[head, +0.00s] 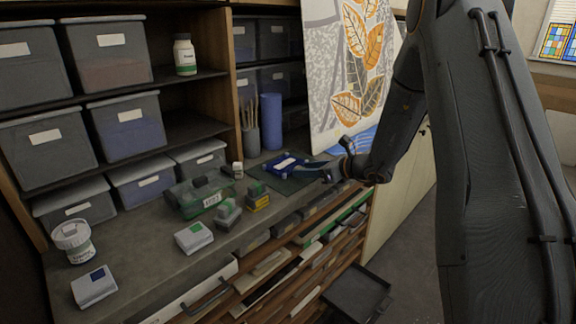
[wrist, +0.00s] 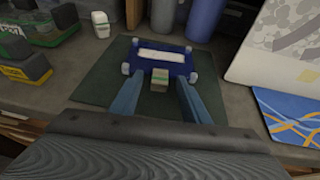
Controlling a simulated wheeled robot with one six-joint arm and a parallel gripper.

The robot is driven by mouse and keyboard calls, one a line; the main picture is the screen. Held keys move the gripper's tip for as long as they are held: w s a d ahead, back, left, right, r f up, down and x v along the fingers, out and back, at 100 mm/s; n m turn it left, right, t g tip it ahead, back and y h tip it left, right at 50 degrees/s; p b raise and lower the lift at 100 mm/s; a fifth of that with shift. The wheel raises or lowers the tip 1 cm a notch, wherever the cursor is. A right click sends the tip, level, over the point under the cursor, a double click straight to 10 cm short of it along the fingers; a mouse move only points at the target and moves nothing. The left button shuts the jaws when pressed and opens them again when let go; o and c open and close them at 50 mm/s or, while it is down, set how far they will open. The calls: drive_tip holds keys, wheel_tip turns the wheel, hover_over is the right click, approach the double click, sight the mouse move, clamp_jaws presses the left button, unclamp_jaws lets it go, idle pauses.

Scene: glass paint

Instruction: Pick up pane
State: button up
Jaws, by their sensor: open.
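A small pale block with a green stripe (wrist: 160,79) shows between the fingers. In the head view my gripper (head: 325,172) is at the mat's right end.
A green-tinted box (head: 198,197) and small blocks (head: 228,213) are to the left.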

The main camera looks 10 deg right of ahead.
clamp_jaws()
drive_tip(key=shift+r, duration=0.1)
